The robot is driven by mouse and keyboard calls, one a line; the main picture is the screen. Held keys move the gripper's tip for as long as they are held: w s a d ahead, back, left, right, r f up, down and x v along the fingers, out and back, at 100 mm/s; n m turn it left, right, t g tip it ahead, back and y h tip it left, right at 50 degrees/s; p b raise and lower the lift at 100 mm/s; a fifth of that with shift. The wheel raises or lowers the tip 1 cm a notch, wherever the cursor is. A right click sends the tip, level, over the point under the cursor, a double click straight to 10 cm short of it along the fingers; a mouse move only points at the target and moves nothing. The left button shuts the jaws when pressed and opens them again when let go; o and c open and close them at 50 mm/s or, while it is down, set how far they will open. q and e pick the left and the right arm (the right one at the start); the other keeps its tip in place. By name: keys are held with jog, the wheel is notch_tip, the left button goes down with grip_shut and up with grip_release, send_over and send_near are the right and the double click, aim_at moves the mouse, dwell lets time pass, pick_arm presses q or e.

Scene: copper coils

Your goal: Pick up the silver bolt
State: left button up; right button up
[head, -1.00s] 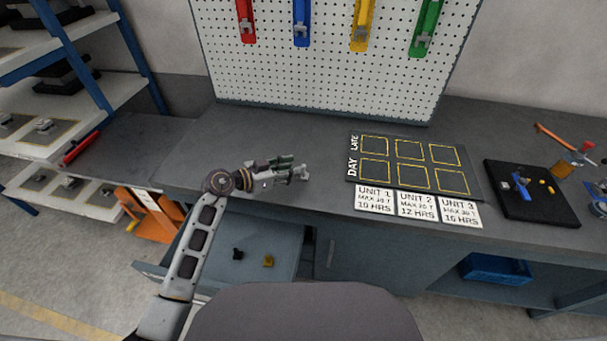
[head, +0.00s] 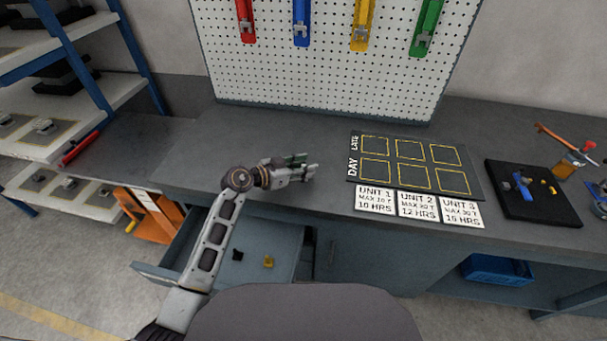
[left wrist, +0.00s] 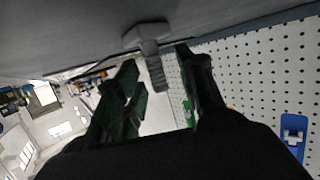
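The silver bolt (left wrist: 149,48) shows in the left wrist view, where the picture is tipped over. Its wide head meets the grey bench top and its threaded shank points away from the bench, towards the gap between my fingers. My left gripper (left wrist: 160,95) is open, with one dark finger on each side of the shank's end, and no grip on the bolt shows. In the head view, my left gripper (head: 308,169) is low over the bench, left of the black board. I cannot make out the bolt there. My right gripper is not in view.
The black board (head: 472,176) with yellow squares lies right of my left gripper. A pegboard (head: 320,85) stands behind the bench. A black tray (head: 540,207) with small parts is far right. An open drawer (head: 210,248) is below. Left of the gripper the bench is clear.

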aim_at(303, 165)
pick_arm(q)
jog(key=shift+c, duration=0.4)
jog(key=c, duration=0.7)
grip_shut()
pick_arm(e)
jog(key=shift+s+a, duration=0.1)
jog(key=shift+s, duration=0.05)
pick_arm(q)
jog(key=shift+r, duration=0.1)
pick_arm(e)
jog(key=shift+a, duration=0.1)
pick_arm(q)
notch_tip(303, 165, up, 8)
jog(key=shift+r+p, duration=0.25)
jog(key=shift+p, duration=0.65)
jog(key=shift+r, duration=0.7)
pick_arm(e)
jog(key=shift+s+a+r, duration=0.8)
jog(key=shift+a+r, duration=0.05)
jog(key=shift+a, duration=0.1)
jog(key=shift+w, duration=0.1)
